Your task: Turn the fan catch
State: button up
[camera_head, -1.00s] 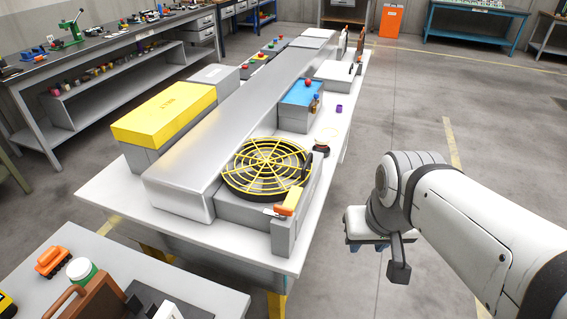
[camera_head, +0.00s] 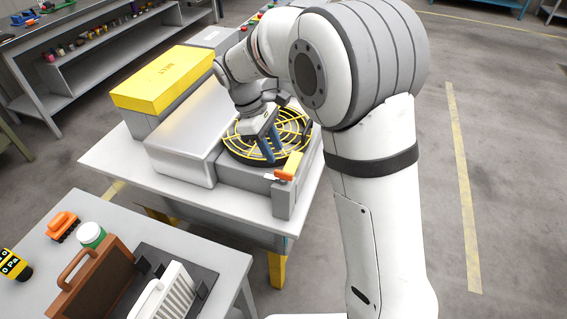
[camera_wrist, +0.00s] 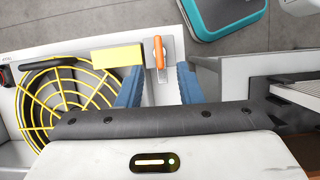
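The fan catch is an orange lever (camera_head: 285,176) on the grey housing's front corner, beside a yellow block (camera_head: 294,163). In the wrist view the orange lever (camera_wrist: 160,52) lies ahead of my fingers, in line with the gap between them, with the yellow block (camera_wrist: 117,55) to its left. The round fan with its yellow guard (camera_head: 283,128) is behind the catch; it also shows in the wrist view (camera_wrist: 45,93). My gripper (camera_head: 265,148) has blue fingers and hangs over the guard in the head view. In the wrist view the fingers (camera_wrist: 158,86) are apart and empty.
A long silver duct (camera_head: 185,130) and a yellow-topped box (camera_head: 165,78) stand left of the fan. A nearer table (camera_head: 215,268) carries a brown case (camera_head: 90,285) and a white ribbed part (camera_head: 172,295). A turquoise object (camera_wrist: 225,15) shows at the wrist view's top.

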aim_at(282, 172)
jog(key=x, duration=0.5)
jog(key=p+x, duration=0.1)
jog(key=x, duration=0.2)
jog(key=shift+w+a+f, duration=0.1)
jog(key=shift+w+a, duration=0.1)
jog(key=shift+a, duration=0.15)
jog(key=shift+c, duration=0.3)
grip_shut()
